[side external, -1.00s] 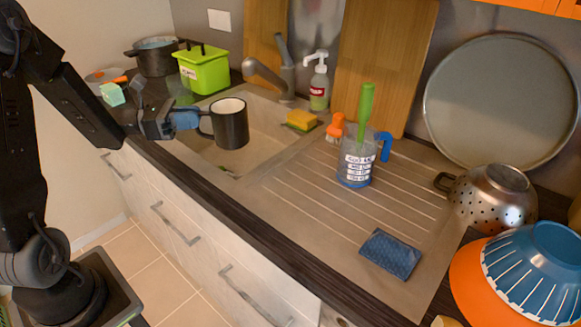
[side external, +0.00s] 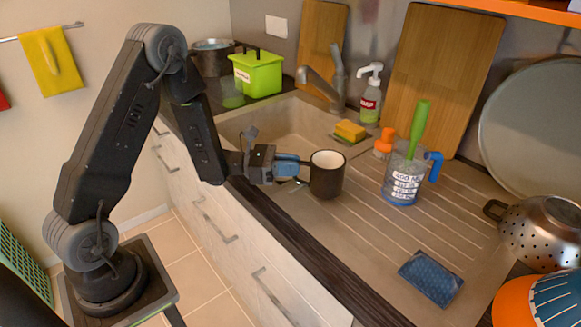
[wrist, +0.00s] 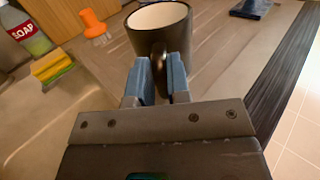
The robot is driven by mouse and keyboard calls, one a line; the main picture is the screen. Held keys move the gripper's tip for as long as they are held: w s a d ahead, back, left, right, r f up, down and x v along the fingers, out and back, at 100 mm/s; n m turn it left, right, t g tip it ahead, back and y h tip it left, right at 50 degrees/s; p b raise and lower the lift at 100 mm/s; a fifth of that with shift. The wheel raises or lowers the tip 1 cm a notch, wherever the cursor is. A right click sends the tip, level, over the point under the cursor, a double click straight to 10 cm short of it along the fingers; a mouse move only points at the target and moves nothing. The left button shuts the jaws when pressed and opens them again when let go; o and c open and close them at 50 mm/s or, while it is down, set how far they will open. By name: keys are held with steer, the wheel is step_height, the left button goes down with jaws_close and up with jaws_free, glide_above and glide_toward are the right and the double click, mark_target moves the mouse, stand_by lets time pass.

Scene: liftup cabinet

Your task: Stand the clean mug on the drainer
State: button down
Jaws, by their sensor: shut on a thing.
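The mug (side external: 327,178) is black outside and white inside, and it is upright. It also shows at the top middle of the wrist view (wrist: 165,28). My gripper (side external: 296,167) is shut on the mug's handle, with the blue fingers (wrist: 164,78) on either side of it. The ribbed drainer (side external: 350,222) lies right of the sink basin, and the mug is at its left end, by the basin. I cannot tell whether the mug's base touches the drainer.
A measuring jug (side external: 404,178) holding a green-handled tool stands on the drainer. A blue cloth (side external: 431,278) lies near its front edge. An orange brush (side external: 385,142), a sponge (side external: 350,131) and a soap bottle (side external: 370,98) stand behind. A colander (side external: 543,232) is at the right. The drainer's front middle is clear.

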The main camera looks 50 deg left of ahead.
steer(key=shift+f, duration=0.3)
steer(key=shift+f, duration=0.1)
steer(key=c, duration=1.1)
jaws_free()
steer(key=shift+f, duration=0.1)
